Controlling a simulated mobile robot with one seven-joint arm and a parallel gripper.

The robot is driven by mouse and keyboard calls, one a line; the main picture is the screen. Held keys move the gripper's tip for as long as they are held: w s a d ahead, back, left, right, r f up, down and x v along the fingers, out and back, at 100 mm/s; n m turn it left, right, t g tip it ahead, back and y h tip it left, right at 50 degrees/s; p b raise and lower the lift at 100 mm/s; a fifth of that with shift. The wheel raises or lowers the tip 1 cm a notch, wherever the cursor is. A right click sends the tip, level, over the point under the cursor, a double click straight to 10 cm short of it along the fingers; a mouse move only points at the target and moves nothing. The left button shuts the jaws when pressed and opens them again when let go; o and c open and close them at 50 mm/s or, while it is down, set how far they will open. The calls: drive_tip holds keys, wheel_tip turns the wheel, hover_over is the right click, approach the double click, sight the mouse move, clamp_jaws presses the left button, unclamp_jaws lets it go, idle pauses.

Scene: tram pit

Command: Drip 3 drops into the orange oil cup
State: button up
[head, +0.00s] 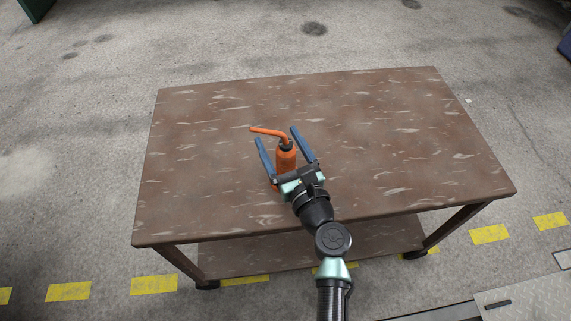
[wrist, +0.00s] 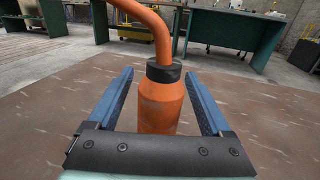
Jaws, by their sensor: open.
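An orange oil bottle (head: 286,158) with a black collar and a bent orange spout stands upright on the brown table. In the head view its spout points left. My gripper (head: 280,138) is open, with its two blue fingers on either side of the bottle. In the wrist view the bottle (wrist: 161,105) stands between the fingers (wrist: 163,78), with a visible gap on each side. Its lower part is hidden behind my gripper's black crossbar. No orange oil cup shows in either view.
The brown table (head: 400,120) is otherwise bare, with free room all around the bottle. It has a lower shelf (head: 370,240). Yellow floor marks (head: 153,285) run along its near side. Green workbenches (wrist: 225,28) stand far behind.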

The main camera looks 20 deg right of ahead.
clamp_jaws()
drive_tip(key=shift+r, duration=0.1)
idle(0.4)
wheel_tip(320, 180, up, 18)
drive_tip(key=p, duration=1.1)
drive_tip(key=shift+p, duration=0.3)
